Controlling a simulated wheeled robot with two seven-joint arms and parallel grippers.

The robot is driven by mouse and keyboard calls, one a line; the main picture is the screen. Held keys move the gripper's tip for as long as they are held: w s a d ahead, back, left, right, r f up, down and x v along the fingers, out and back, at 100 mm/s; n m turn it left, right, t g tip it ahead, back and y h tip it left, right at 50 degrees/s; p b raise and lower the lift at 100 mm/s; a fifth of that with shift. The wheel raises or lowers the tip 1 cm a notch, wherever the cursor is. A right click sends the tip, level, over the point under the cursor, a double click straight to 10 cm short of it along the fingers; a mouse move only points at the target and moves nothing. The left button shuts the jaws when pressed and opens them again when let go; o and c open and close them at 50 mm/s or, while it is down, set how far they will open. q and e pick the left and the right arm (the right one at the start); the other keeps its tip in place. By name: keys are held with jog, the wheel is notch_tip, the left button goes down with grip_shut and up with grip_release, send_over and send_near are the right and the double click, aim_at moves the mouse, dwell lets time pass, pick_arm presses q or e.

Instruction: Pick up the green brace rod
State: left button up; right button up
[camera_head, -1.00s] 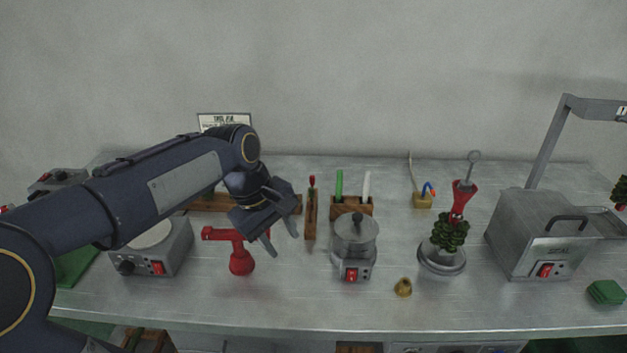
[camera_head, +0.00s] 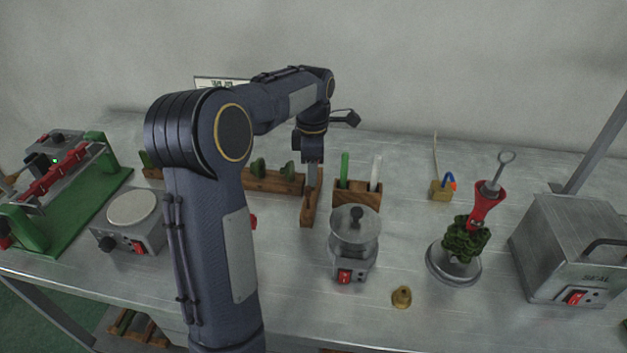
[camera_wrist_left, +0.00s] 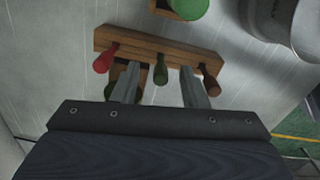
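The green brace rod (camera_head: 344,165) stands upright in a wooden block (camera_head: 357,199) near the back of the table, beside a white rod (camera_head: 376,172). Its round green end (camera_wrist_left: 190,8) shows at the top edge of the left wrist view. My left gripper (camera_head: 312,182) points down, just left of the green rod and apart from it. In the left wrist view its two fingers (camera_wrist_left: 160,90) are spread with a gap between them, over a narrow wooden rack (camera_wrist_left: 150,45) with red, green and brown handles. My right gripper is not in view.
A wooden rack with green pieces (camera_head: 270,180) lies left of my gripper. A round stand (camera_head: 454,264) with a green cluster and a grey sealing box (camera_head: 575,245) are at the right.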

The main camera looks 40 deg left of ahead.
pick_arm(q)
jog(key=shift+f, duration=1.4)
grip_shut()
